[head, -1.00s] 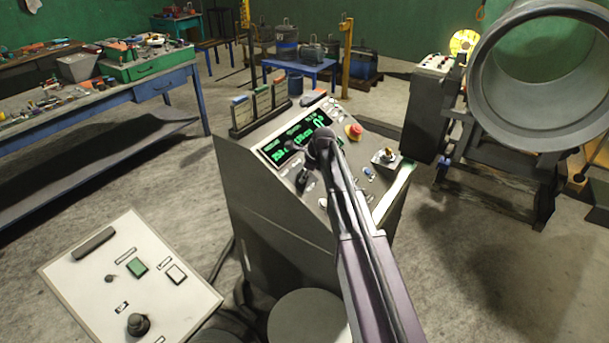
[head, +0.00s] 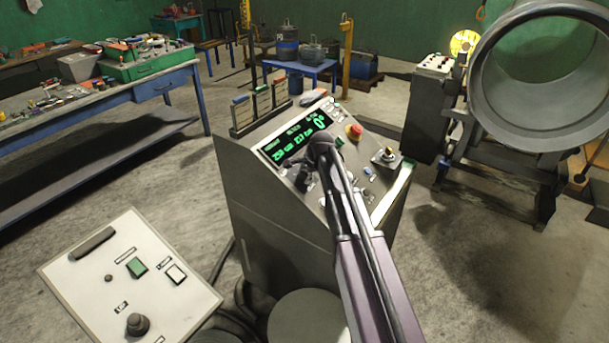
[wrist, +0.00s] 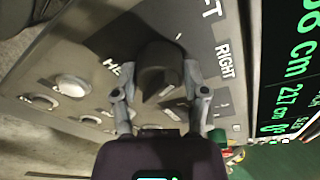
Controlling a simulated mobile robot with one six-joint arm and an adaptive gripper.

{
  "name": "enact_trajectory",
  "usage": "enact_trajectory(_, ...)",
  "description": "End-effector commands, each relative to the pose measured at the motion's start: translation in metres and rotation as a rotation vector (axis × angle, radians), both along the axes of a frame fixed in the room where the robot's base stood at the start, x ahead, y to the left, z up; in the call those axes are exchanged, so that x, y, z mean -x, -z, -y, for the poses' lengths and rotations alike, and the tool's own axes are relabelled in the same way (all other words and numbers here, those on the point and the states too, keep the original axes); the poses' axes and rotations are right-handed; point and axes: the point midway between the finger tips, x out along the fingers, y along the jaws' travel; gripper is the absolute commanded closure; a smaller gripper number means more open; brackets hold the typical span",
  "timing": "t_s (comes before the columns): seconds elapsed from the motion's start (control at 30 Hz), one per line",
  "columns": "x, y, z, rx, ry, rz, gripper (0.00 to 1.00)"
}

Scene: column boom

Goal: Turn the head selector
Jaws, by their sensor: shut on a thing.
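The head selector (wrist: 157,62) is a dark round knob on the grey panel of the console (head: 265,215). In the wrist view it stands between the two fingers of my gripper (wrist: 161,95), which is shut on it. The label RIGHT is readable beside the knob; the labels "HE" and one ending in T are partly covered. In the head view my gripper (head: 304,178) is on the panel below the green-lit display (head: 296,138), and my arm hides much of the selector there.
A red mushroom button (head: 354,131) and a small joystick box (head: 386,158) sit right of my arm on the panel. A pale control box (head: 130,275) is at lower left. A large grey pipe (head: 485,75) stands at right. Open floor lies between.

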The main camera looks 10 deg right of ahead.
Motion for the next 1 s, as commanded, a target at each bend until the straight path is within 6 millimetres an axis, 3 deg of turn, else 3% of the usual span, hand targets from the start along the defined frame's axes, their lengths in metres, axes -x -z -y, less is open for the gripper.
enact_trajectory(0.53, 0.0014, 0.0006, -0.0004, 0.014, -0.035, 0.010, 0.90)
enact_trajectory(0.57, 0.0014, 0.0006, -0.0004, 0.014, -0.035, 0.010, 0.36)
enact_trajectory(0.67, 0.0012, 0.0005, -0.0003, 0.014, -0.034, 0.010, 0.07)
enact_trajectory(1.0, 0.0005, 0.0001, 0.0000, 0.014, -0.033, 0.012, 0.07)
